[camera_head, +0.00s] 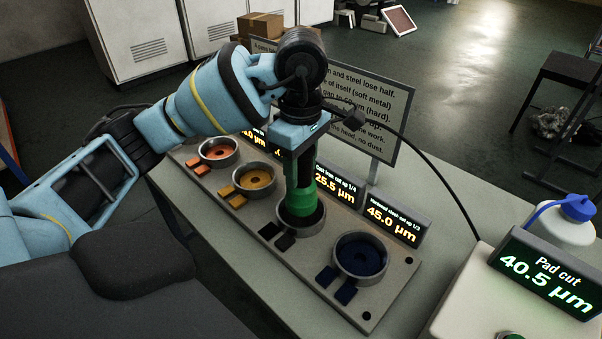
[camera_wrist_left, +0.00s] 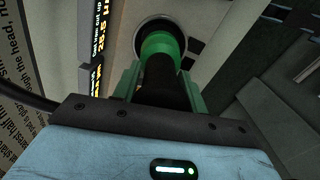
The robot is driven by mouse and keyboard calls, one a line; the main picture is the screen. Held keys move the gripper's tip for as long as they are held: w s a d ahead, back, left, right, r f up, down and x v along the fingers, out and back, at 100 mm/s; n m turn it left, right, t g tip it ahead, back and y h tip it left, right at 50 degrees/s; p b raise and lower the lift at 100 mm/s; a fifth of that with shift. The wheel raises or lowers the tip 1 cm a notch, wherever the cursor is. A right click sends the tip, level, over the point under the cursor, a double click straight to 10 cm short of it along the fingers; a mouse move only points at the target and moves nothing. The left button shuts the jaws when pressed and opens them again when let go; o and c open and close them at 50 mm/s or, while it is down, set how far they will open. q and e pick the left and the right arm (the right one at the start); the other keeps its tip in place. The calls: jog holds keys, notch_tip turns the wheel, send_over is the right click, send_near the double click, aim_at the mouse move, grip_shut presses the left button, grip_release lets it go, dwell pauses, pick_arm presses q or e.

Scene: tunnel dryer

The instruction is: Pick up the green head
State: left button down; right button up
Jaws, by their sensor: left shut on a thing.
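The green head (camera_head: 301,200) stands upright in the third cup (camera_head: 302,218) of the grey rack. It has a black upper body with a green band below. My left gripper (camera_head: 300,165) comes down from above and is shut on the head's dark upper body. In the left wrist view, the green head (camera_wrist_left: 161,45) lies between the green fingers, its far end at the round cup opening (camera_wrist_left: 160,24). The head's lowest part is hidden in the cup. My right gripper is not in view.
The rack (camera_head: 385,295) also has an orange cup (camera_head: 218,151), a yellow cup (camera_head: 254,178) and a dark blue cup (camera_head: 360,257). Lit displays (camera_head: 396,220) and a text sign (camera_head: 375,110) stand behind. A "Pad cut" box (camera_head: 545,270) sits at right.

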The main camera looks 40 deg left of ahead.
pick_arm(q)
jog(key=shift+s+r, duration=0.1)
jog(key=shift+r, duration=0.5)
jog(key=s+d, duration=0.3)
jog(key=s, duration=0.4)
jog(key=s+d+r, duration=0.1)
jog(key=s+d, duration=0.3)
jog(key=s, duration=0.3)
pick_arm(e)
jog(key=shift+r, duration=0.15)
pick_arm(q)
jog(key=shift+s+r, duration=0.1)
jog(key=shift+r, duration=0.05)
